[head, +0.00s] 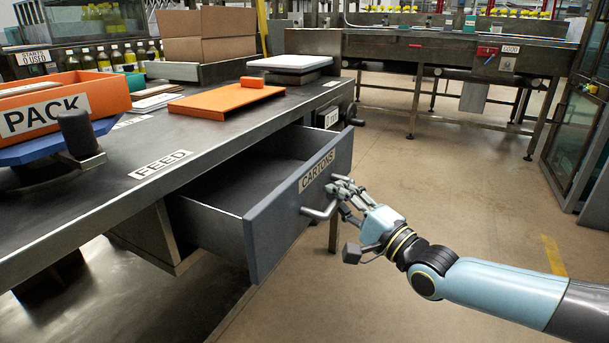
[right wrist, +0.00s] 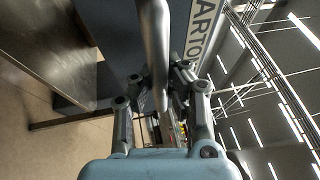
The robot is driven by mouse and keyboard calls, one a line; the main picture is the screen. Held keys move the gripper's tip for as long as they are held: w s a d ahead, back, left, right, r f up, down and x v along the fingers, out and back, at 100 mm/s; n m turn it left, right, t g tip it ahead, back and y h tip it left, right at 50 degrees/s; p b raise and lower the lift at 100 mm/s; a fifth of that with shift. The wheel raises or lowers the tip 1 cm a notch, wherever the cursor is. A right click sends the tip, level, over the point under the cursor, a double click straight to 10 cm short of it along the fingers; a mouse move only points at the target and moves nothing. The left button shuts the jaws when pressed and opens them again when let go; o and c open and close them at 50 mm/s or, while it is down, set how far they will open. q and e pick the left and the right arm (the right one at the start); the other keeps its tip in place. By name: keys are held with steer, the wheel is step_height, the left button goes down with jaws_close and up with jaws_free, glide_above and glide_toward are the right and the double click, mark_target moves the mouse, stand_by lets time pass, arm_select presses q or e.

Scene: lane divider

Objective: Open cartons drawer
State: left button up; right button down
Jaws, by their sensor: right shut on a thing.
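The cartons drawer (head: 262,222) hangs under the metal worktable and is pulled well out, with its grey front labelled CARTONS. The part of its inside that shows looks empty. Its bar handle (head: 318,212) sticks out from the front. My right gripper (head: 338,197) is at the drawer front, shut on the handle. In the right wrist view the handle (right wrist: 154,45) runs between the two fingers of the gripper (right wrist: 158,90), beside the drawer's label. My left gripper is not in view.
The worktable (head: 215,140) carries an orange PACK bin (head: 70,100), an orange board (head: 222,101), a scale (head: 290,62) and cardboard boxes (head: 205,35). A dark knob (head: 352,116) sticks out at its right end. The floor (head: 440,180) right of the drawer is clear.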

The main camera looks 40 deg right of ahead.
steer(key=s+d+p, duration=0.1)
steer(key=s+d, duration=0.2)
steer(key=s, duration=0.5)
steer(key=shift+f+p, duration=0.15)
steer(key=shift+p, duration=0.15)
steer(key=shift+d, duration=0.1)
steer(key=c, duration=1.3)
jaws_free()
steer(key=shift+w, duration=0.1)
steer(key=s, duration=0.4)
steer(key=s+f, duration=0.1)
steer(key=s, duration=0.3)
steer(key=s+f, duration=0.1)
steer(key=s, duration=0.2)
steer(key=shift+s, duration=0.4)
